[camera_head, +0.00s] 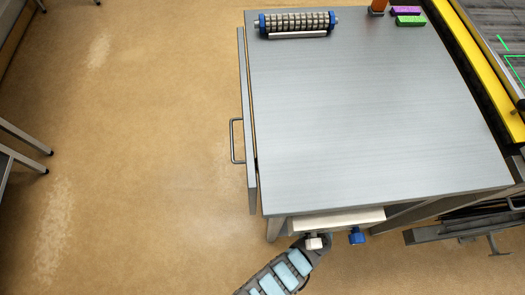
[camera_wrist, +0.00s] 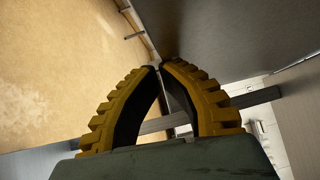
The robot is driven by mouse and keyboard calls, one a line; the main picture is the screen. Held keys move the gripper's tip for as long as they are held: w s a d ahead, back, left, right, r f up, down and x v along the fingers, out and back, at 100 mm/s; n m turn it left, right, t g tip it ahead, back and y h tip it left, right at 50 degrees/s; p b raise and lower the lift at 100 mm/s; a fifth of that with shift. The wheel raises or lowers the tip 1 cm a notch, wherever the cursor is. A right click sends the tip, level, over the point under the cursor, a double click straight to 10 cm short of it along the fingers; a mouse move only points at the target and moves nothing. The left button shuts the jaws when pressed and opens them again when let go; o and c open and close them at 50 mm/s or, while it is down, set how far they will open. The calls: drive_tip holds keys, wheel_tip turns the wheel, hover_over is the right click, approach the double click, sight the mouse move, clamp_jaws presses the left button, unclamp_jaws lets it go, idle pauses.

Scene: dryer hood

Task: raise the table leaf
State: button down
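The table leaf (camera_head: 247,120) hangs down along the left side of the grey table (camera_head: 370,110), seen nearly edge-on. A U-shaped metal handle (camera_head: 235,141) sticks out from its outer face. In the wrist view, a thin edge that looks like the leaf (camera_wrist: 146,36) runs beyond my fingertips, with a small bar beside it. My gripper (camera_wrist: 159,67) has yellow ridged fingers whose tips come together, with a gap lower between them. Nothing is visibly held. In the head view my gripper is hidden, apparently below the table's front edge.
A roller block with blue ends (camera_head: 297,22) and green and purple blocks (camera_head: 411,20) lie on the tabletop. A white ledge (camera_head: 335,219) with a blue knob (camera_head: 357,236) juts from the front. A yellow-edged machine (camera_head: 470,50) stands right. Floor left of the leaf is clear.

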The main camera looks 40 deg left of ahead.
drive_tip(key=shift+s+a+m+y, duration=0.3)
drive_tip(key=shift+s+a, duration=0.5)
drive_tip(key=shift+s, duration=0.1)
drive_tip(key=shift+w+d, duration=0.1)
drive_tip(key=shift+r, duration=0.1)
